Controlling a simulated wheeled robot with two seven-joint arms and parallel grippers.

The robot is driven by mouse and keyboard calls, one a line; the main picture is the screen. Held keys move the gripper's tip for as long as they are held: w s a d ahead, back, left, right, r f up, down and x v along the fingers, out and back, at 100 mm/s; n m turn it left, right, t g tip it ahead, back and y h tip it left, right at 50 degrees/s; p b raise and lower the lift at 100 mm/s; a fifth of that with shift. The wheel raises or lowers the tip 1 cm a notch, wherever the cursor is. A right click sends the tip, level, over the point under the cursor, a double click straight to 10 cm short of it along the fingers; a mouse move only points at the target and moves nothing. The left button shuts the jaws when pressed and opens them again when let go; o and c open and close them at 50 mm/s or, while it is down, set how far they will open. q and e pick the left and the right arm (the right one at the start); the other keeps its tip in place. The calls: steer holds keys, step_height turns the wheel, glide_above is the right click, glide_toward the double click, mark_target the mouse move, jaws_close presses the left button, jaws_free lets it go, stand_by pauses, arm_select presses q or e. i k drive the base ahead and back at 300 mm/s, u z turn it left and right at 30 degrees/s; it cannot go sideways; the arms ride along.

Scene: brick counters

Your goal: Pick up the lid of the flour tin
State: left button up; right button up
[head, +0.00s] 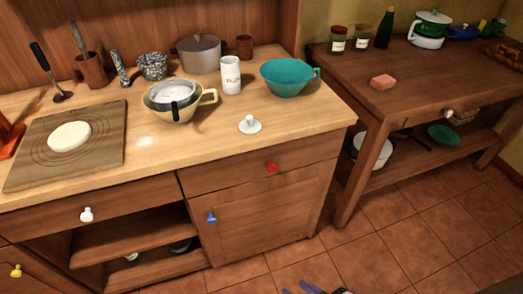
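The flour tin (230,78) is a white cylinder with dark lettering, upright on the left wooden counter. A white round lid with a knob on top (249,125) lies flat on the counter in front of the tin, apart from it. Part of what looks like my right gripper (315,289) shows at the bottom edge, well below and in front of the counter. Most of it is cut off, so its opening cannot be told. My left gripper is not in view.
A teal bowl (288,77) stands right of the tin. A cream bowl with a sieve (178,101) stands left of it. A board with dough (112,158) lies further left. The counter around the lid is clear. A lower side table (425,82) stands at right.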

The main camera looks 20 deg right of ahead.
mark_target(250, 126)
steer(key=z, duration=0.1)
steer(key=k, duration=0.55)
steer(key=u, duration=0.85)
steer(key=i, duration=1.05)
steer(key=z, duration=0.85)
